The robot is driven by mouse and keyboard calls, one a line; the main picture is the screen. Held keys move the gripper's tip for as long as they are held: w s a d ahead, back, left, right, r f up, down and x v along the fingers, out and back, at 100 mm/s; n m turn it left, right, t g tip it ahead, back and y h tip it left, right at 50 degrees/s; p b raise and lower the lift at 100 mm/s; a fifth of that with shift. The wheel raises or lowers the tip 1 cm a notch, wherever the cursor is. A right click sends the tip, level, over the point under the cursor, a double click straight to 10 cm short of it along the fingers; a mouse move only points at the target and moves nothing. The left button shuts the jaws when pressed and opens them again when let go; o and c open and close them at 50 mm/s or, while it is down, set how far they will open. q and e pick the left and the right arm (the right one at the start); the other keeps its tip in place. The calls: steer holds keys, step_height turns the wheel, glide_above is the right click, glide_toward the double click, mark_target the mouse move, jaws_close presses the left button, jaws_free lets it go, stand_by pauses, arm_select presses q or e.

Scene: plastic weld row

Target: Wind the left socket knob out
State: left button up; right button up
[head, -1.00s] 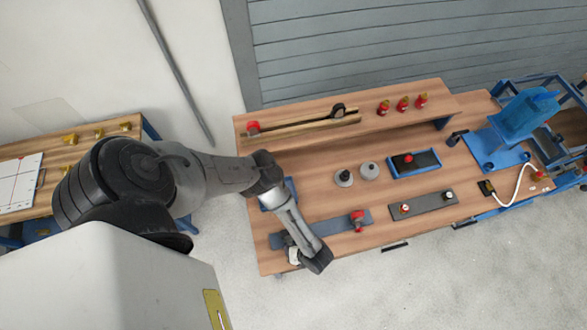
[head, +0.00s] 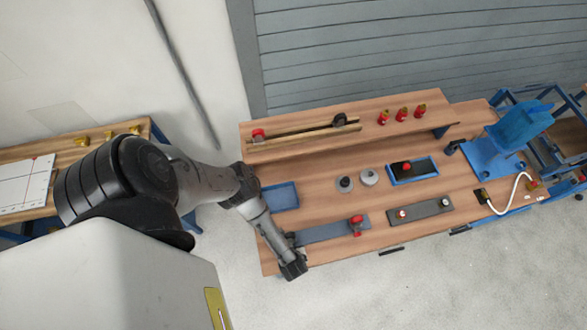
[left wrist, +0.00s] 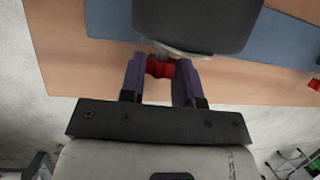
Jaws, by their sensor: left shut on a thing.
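In the left wrist view my left gripper (left wrist: 158,82) is shut on a small red knob (left wrist: 160,68), which shows between its two purple-grey fingers. A dark rounded shape covers what lies just beyond, so I cannot tell whether the knob still sits in its socket. In the head view my left gripper (head: 292,264) is at the left end of the left blue-grey plate (head: 325,229), near the bench's front edge. My wrist hides the held knob there. A red knob with a red body (head: 356,226) stands at that plate's right end. My right gripper is out of view.
To the right lies a dark plate (head: 428,209) with two small knobs. Behind are an empty blue tray (head: 281,196), two round pieces (head: 369,177) and a blue tray with a black block (head: 413,170). A raised shelf (head: 290,150) runs along the back.

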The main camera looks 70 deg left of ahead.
arm_select(q)
steer(key=shift+s+d+t, duration=0.1)
steer(key=shift+s+t, duration=0.05)
steer(key=shift+t, duration=0.45)
steer(key=o, duration=0.6)
steer(key=shift+o, duration=0.2)
steer(key=p+v, duration=0.1)
steer(key=v, duration=1.3)
steer(key=shift+o, duration=0.3)
steer(key=shift+f, duration=0.1)
